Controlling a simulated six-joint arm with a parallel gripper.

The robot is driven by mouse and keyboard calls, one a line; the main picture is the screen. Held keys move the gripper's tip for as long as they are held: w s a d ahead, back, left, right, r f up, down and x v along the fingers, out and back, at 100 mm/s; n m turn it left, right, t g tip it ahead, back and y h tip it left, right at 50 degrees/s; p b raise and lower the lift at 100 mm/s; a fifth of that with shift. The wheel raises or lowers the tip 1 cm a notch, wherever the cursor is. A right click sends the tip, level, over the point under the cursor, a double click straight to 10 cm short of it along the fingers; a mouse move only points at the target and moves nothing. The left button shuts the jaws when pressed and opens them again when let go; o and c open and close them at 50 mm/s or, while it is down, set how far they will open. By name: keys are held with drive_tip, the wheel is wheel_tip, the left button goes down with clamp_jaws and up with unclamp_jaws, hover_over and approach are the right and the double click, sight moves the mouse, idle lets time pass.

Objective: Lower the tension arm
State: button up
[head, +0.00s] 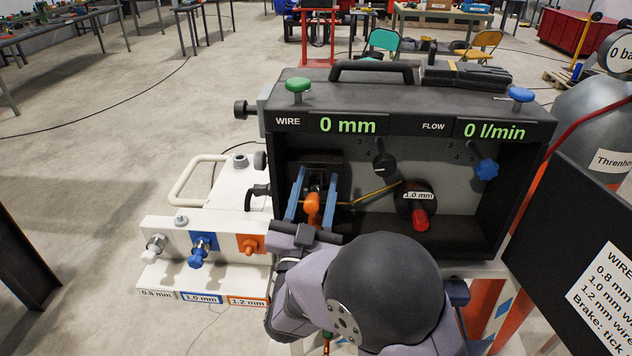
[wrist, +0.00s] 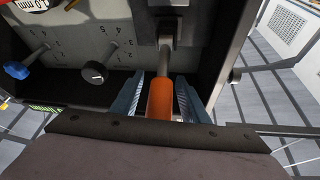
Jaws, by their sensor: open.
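The tension arm has an orange grip (head: 312,208) on a grey rod, inside the left part of the dark wire feeder box (head: 400,93). In the wrist view the orange grip (wrist: 160,99) sits between my two blue fingers, its rod running up to a dark block (wrist: 172,28). My gripper (head: 316,178) is open, with one finger on each side of the grip. The wrist view of my gripper (wrist: 160,79) shows a narrow gap beside the grip; whether either finger touches it I cannot tell. My wrist hides the lower front of the box.
A wire spool (head: 417,205) with a red knob and a black dial (head: 384,163) are inside the box to the right. A blue knob (head: 487,169) is farther right. A white rack (head: 203,238) with labelled fittings stands left of the box.

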clamp_jaws()
drive_tip(key=shift+r, duration=0.1)
